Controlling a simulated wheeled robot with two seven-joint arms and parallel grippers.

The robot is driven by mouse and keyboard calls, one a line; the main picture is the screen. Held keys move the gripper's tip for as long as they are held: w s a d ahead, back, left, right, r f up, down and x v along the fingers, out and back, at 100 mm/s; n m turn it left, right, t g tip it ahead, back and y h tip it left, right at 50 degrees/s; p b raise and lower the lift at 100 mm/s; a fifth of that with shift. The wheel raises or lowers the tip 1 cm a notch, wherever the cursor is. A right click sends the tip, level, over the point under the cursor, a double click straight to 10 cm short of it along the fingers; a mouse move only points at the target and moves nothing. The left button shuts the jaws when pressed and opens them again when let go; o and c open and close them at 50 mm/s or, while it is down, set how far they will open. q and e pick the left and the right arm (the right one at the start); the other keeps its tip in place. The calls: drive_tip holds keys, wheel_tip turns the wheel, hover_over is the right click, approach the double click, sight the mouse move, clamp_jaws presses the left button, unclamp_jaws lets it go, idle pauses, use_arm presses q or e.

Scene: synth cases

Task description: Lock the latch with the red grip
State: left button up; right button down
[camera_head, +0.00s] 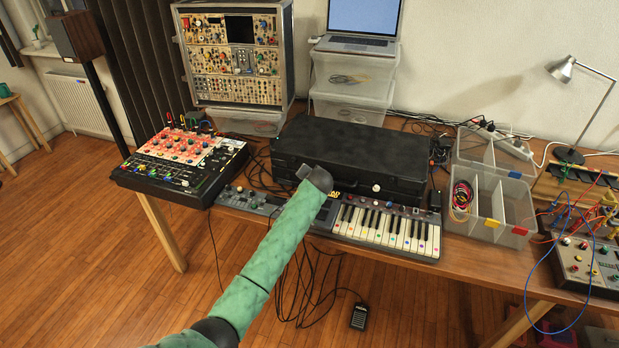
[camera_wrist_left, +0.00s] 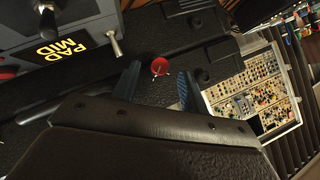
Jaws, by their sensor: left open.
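A closed black case (camera_head: 350,145) lies on the table behind the keyboard. A latch with a round red grip (camera_wrist_left: 160,67) shows on the dark case front in the left wrist view. In the head view my arm hides this latch. My left gripper (camera_head: 303,172) is at the front of the case, left of its middle. In the left wrist view its two bluish fingers (camera_wrist_left: 159,75) are open, with the red grip appearing between them. I cannot tell whether they touch it. A pale round grip (camera_head: 376,187) shows farther right on the case front.
A keyboard (camera_head: 385,228) lies close in front of the case. A box labelled PAD MID (camera_wrist_left: 62,45) sits close to my left fingers in the left wrist view. A red-topped mixer (camera_head: 180,155) stands left, and a clear divided organiser (camera_head: 487,225) stands right of the case.

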use_arm(q)
drive_tip(key=shift+b+v, duration=0.75)
drive_tip(key=shift+v, duration=2.2)
use_arm(e)
drive_tip(key=shift+w+a+r, duration=0.15)
drive_tip(key=shift+a+r, duration=0.05)
drive_tip(key=shift+r, duration=0.5)
drive_tip(key=shift+w+a+r, duration=0.1)
drive_tip(key=shift+a+r, duration=0.1)
drive_tip(key=shift+r, duration=0.5)
drive_tip(key=shift+w+a+r, duration=0.15)
drive_tip(key=shift+a+r, duration=0.05)
drive_tip(key=shift+r, duration=0.5)
